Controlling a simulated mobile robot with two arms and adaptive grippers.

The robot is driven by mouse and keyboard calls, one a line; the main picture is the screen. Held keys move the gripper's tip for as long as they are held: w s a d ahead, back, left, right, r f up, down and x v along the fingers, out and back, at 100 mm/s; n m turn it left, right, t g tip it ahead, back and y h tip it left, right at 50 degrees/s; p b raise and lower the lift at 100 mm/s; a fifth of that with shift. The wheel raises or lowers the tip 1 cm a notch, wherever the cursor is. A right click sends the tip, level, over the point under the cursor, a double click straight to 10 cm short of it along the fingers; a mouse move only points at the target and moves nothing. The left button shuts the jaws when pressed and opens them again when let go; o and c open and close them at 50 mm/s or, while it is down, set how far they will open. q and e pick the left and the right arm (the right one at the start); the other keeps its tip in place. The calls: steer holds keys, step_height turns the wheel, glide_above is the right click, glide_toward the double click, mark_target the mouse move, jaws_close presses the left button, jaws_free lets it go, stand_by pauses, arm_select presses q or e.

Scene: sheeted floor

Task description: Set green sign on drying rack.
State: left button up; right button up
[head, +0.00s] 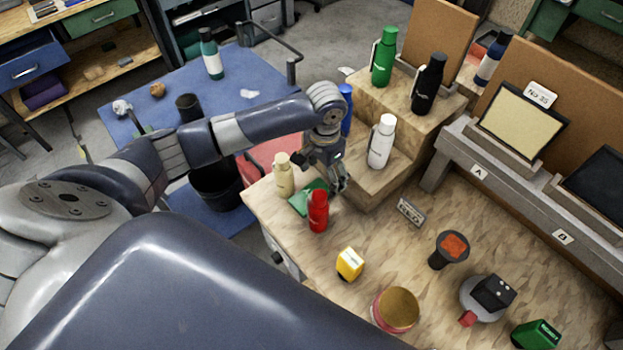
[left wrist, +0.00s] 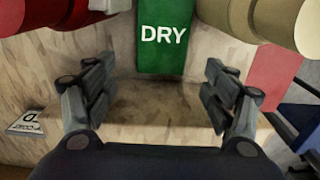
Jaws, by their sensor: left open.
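The green sign (left wrist: 163,38), marked DRY, is at the top middle of the left wrist view. In the head view the green sign (head: 301,203) is partly hidden behind the red bottle (head: 318,214), with the cream bottle (head: 284,178) to its left. My left gripper (head: 336,178) is just above and beside it, open; in the left wrist view the open fingers (left wrist: 158,88) stand apart with nothing between them, short of the sign. A grey rack (head: 455,145) with plates A and B holds framed panels at the right; I cannot tell whether it is the drying rack.
A wooden stepped stand (head: 398,146) with several bottles rises behind the gripper. On the bench are a yellow block (head: 350,264), a round tin (head: 395,309), a small name plate (head: 411,212) and another green block (head: 538,335).

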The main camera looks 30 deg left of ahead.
mark_target(321, 185)
arm_select(q)
step_height(321, 185, down, 4)
steer(key=shift+a+f+p, duration=0.1)
steer(key=shift+f+p, duration=0.1)
steer(key=shift+p, duration=0.6)
steer(key=shift+f, duration=0.25)
steer(key=shift+c, duration=0.6)
steer(key=c, duration=0.9)
steer(key=shift+c, duration=0.7)
arm_select(e)
steer(key=shift+w+d+r, duration=0.1)
steer(key=shift+d+r, duration=0.1)
steer(key=shift+r, duration=0.25)
steer(key=shift+d+r, duration=0.2)
steer(key=shift+r, duration=0.25)
steer(key=shift+d, duration=0.15)
